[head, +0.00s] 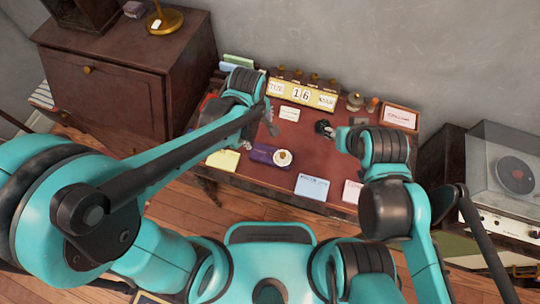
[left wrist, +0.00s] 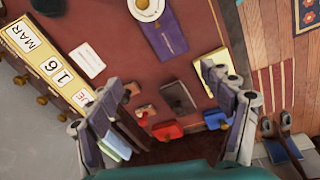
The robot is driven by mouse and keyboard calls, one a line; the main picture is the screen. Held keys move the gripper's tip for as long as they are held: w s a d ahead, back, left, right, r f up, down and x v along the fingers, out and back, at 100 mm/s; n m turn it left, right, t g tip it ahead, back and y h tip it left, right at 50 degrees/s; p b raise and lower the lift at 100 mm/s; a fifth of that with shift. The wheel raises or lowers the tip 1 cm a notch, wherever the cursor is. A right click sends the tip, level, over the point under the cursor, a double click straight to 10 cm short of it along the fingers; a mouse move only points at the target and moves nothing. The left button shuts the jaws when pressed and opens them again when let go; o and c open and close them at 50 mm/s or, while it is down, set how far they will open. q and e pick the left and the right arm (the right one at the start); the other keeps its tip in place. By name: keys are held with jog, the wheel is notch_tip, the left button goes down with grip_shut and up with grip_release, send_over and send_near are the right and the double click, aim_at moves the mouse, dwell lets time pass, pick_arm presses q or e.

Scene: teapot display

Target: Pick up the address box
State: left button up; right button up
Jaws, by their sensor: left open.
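I cannot tell for sure which thing is the address box. A small red box (left wrist: 168,132) lies between the fingers of my left gripper (left wrist: 178,110) in the left wrist view, near the far end of the red desk top. A dark flat case (left wrist: 178,97) lies just above it there. In the head view my left gripper (head: 262,122) is over the left part of the desk, open and empty, and its arm hides much of that area. My right gripper (head: 326,128) is over the right part of the desk; its fingers are small and dark.
A yellow block calendar (head: 301,94) stands along the back of the desk. A purple booklet (head: 264,154) with a cup lies at the front. A reddish tray with a card (head: 400,116) is at the right. A cabinet (head: 120,85) stands left, a record player (head: 505,175) right.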

aim_at(271, 155)
pick_arm(q)
jog(key=d+f+n, duration=0.1)
jog(key=d+f+n+g, duration=0.1)
jog(key=f, duration=0.1)
jog(key=d+f+n, duration=0.1)
jog(key=d+f, duration=0.1)
jog(key=shift+s+f+y, duration=0.1)
jog(key=shift+f+y, duration=0.05)
jog(key=shift+y, duration=0.15)
jog(key=f, duration=0.1)
jog(key=f+b, duration=0.1)
jog(key=shift+s+d+f+g, duration=0.15)
jog(key=shift+d+f+g, duration=0.15)
jog(key=shift+f, duration=0.1)
jog(key=f+b, duration=0.1)
jog(key=f, duration=0.1)
jog(key=f+b, duration=0.2)
jog(key=f, duration=0.1)
jog(key=shift+s+a+f, duration=0.25)
jog(key=shift+s+f, duration=0.05)
jog(key=shift+f, duration=0.05)
jog(key=shift+r, duration=0.1)
jog(key=c, duration=1.3)
